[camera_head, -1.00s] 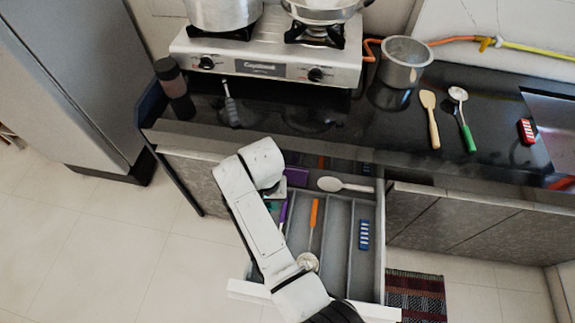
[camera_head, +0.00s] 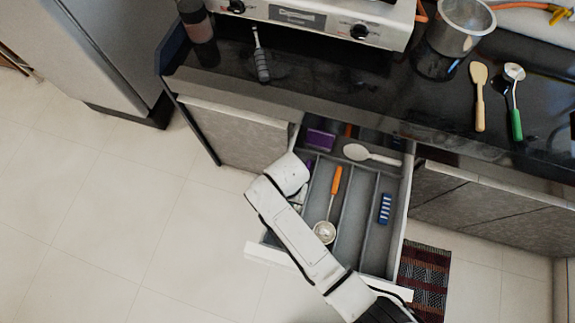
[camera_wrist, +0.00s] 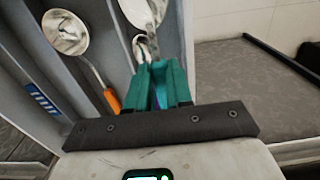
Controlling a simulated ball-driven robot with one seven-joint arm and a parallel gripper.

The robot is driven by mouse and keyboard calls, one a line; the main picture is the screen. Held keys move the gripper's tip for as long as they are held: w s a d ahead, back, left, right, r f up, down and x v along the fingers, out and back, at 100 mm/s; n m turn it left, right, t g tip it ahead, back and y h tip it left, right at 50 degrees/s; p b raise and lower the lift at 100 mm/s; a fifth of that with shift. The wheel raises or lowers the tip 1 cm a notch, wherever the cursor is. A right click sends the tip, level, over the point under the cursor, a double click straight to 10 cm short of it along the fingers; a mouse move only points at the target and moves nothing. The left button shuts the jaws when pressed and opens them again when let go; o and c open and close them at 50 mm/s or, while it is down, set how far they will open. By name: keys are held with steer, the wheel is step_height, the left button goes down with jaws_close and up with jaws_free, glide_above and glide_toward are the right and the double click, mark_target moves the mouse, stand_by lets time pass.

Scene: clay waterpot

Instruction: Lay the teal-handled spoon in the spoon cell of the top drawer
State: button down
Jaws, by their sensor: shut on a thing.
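The top drawer (camera_head: 402,225) is open, with long grey cells. My gripper (camera_wrist: 160,75) is low over its left side, mostly hidden behind my arm in the head view. In the wrist view its teal fingers are shut around the teal-handled spoon, whose metal end (camera_wrist: 143,48) sticks out past the fingertips. The handle is mostly hidden between the fingers. A larger pale bowl-shaped end (camera_wrist: 140,12) lies just beyond it. An orange-handled ladle (camera_head: 334,182) lies in the cell beside; its bowl shows in the wrist view (camera_wrist: 65,32). I cannot tell whether the held spoon touches the drawer floor.
A blue item (camera_head: 385,208) lies in the right cell. A white spoon (camera_head: 370,155) and purple box (camera_head: 320,139) are at the drawer's back. The counter above holds a stove (camera_head: 300,17), a pot (camera_head: 461,27), and wooden (camera_head: 480,95) and green-handled (camera_head: 516,100) utensils.

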steer(key=shift+f+b, duration=2.3)
steer(key=shift+f, duration=0.05)
steer(key=shift+f+b, duration=0.7)
steer(key=shift+f, duration=0.7)
steer(key=c, duration=0.9)
jaws_free()
steer(key=shift+c, duration=0.2)
step_height(320, 180, up, 11)
steer(key=shift+d+f+p, duration=0.1)
steer(key=shift+p, duration=0.65)
steer(key=shift+d, duration=0.1)
